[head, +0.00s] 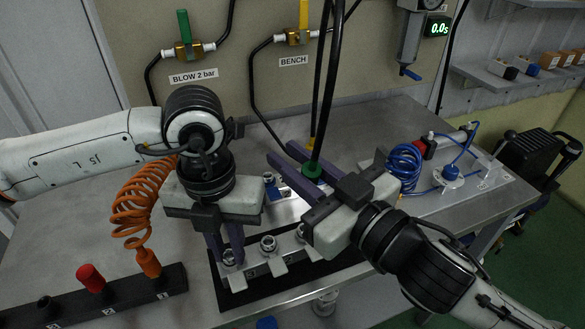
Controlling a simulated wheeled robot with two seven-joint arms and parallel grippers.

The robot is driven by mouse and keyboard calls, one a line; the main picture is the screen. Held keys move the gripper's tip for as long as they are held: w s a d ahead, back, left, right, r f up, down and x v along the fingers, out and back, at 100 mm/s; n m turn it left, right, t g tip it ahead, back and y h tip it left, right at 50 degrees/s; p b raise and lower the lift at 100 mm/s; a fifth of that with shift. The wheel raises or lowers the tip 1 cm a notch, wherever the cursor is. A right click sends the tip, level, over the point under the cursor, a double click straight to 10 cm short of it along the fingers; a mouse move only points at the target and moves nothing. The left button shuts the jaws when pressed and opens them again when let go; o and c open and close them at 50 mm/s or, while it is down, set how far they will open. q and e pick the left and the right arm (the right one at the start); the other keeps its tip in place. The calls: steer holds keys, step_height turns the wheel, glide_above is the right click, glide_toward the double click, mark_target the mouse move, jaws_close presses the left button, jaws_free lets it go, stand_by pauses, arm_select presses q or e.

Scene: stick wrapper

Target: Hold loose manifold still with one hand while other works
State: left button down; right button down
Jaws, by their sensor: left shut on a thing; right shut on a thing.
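The manifold (290,252) is a pale metal block with several round ports, lying on a black base at the table's front. My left gripper (228,255) points down with its purple fingers at the manifold's left end, shut on it around the leftmost port. My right gripper (282,153) reaches in from the lower right, its purple fingers pointing up and left behind the manifold. It is shut on a black hose with a green collar (312,170), seen between the fingers. The fingers hide part of the hose end.
An orange coiled hose (140,205) runs to a black rack (120,300) at the lower left, with a red plug (91,277). A blue coiled hose (405,165) lies at the right. A yellow-collared hose (310,143) hangs behind the green one. Wall valves are at the back.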

arm_select(q)
steer(key=shift+s+f, duration=0.1)
steer(key=shift+f, duration=0.1)
steer(key=c, duration=1.6)
jaws_free()
steer(key=shift+o, duration=0.2)
steer(key=shift+r, duration=0.1)
step_height(320, 180, up, 21)
steer(key=p, duration=0.5)
